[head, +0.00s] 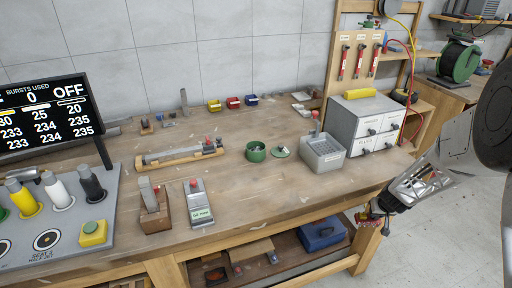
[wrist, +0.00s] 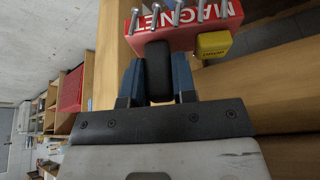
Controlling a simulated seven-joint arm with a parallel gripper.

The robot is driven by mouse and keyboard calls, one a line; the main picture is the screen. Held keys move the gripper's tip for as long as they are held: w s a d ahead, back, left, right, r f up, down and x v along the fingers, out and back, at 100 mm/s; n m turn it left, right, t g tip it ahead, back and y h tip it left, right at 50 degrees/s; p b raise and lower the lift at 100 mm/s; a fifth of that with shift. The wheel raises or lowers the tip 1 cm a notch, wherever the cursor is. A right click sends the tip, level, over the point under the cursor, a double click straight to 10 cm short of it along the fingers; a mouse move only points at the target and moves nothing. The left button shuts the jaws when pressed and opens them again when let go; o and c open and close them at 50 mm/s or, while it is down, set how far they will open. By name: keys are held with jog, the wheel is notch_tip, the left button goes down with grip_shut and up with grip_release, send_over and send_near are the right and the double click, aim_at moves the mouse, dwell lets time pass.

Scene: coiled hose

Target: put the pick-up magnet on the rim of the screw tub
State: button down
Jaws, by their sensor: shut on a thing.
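The pick-up magnet (wrist: 185,38) is a red block lettered MAGNET with a black handle and several screws clinging to it. My gripper (wrist: 157,72) is shut on the black handle, with a blue finger on either side. In the head view my gripper (head: 374,208) is low at the right, beyond the bench's front right corner, and only a small part of the magnet shows there. A round green tub (head: 257,155), which looks like the screw tub, stands open on the bench with small things inside. My gripper is well to its right and apart from it.
A grey bin (head: 323,160) and a grey drawer cabinet (head: 364,125) stand between the tub and my arm. Small coloured bins (head: 232,102) stand at the back. A yellow piece (wrist: 214,45) is beside the magnet in the wrist view.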

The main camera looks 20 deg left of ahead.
aim_at(366, 221)
jog(key=s+a+r+n+y, duration=0.1)
jog(key=s+a+r+n, duration=0.15)
jog(key=r, duration=0.55)
jog(key=s+a+r+n, duration=0.1)
jog(key=s+a+r, duration=0.25)
jog(key=r, duration=0.45)
jog(key=s+a+r, duration=0.2)
jog(key=a+r, duration=0.1)
jog(key=a, duration=0.8)
jog(key=s+a+r+n, duration=0.1)
jog(key=a+r, duration=0.3)
jog(key=a, duration=0.8)
jog(key=s+a+r+g, duration=0.1)
jog(key=a+r, duration=0.3)
jog(key=a, duration=0.8)
jog(key=shift+s+n+y, duration=0.3)
jog(key=shift+s+n, duration=0.05)
jog(key=shift+s, duration=0.45)
jog(key=w+a+f, duration=0.1)
jog(key=w+a, duration=0.8)
jog(key=w, duration=0.4)
jog(key=shift+f, duration=0.25)
jog(key=shift+w, duration=0.1)
jog(key=shift+f, duration=0.15)
